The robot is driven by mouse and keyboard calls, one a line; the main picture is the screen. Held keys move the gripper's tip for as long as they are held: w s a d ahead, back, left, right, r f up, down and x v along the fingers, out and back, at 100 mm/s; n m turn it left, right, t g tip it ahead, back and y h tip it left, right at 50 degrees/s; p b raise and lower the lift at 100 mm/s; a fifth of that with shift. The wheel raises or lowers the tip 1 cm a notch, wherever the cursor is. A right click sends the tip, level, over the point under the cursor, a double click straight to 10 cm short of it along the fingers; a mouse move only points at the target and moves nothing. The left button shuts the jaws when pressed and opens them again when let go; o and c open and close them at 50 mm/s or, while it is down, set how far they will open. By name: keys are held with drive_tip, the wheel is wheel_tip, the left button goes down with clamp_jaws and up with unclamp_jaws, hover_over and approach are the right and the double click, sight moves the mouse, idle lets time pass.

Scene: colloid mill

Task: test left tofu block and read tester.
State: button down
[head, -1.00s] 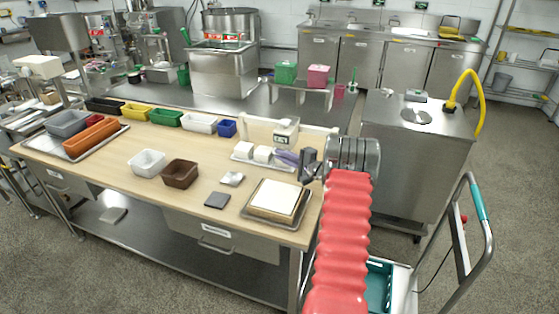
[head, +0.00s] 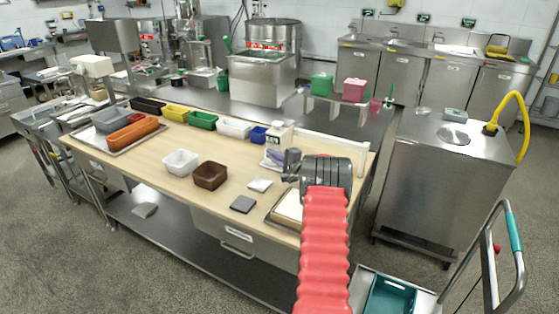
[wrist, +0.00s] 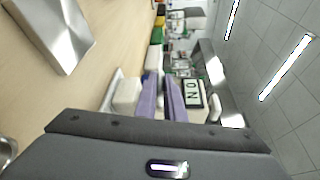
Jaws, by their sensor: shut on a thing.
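My gripper (head: 275,157) is shut on the white tester (head: 279,135), whose body stands just above the purple fingers. In the wrist view the fingers (wrist: 161,98) are close together beside the tester's dark-framed display (wrist: 194,95). It shows sideways letters that look like "NO", though I cannot be sure of the order. A white tofu block (wrist: 127,96) sits on a tray beside and below the fingers. In the head view the fingers mostly cover the blocks. The tester's lower end is hidden, so I cannot tell whether it touches a block.
On the wooden table (head: 150,190) are a white tub (head: 181,162), a brown tub (head: 210,175), a dark flat square (head: 242,204) and a small pale metallic piece (head: 260,185). Coloured bins line the back, including a blue bin (head: 258,134). My arm partly covers a tray at the right.

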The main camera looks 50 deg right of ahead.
drive_tip(key=shift+w+a+f, duration=0.2)
drive_tip(key=shift+w+f, duration=0.05)
drive_tip(key=shift+w, duration=0.25)
drive_tip(key=shift+w+a+f, duration=0.2)
drive_tip(key=shift+w, duration=0.3)
drive_tip(key=c, duration=2.2)
unclamp_jaws()
drive_tip(key=shift+w, duration=0.15)
drive_tip(key=o, duration=0.3)
drive_tip(key=shift+r, duration=0.15)
drive_tip(key=shift+o, duration=0.2)
drive_tip(key=shift+d+r, duration=0.1)
drive_tip(key=s, duration=0.4)
drive_tip(key=s+a, duration=0.1)
drive_tip(key=s, duration=0.4)
drive_tip(key=s+r, duration=0.1)
drive_tip(key=s, duration=0.3)
drive_tip(key=shift+s+a, duration=0.35)
drive_tip(key=shift+r, duration=0.1)
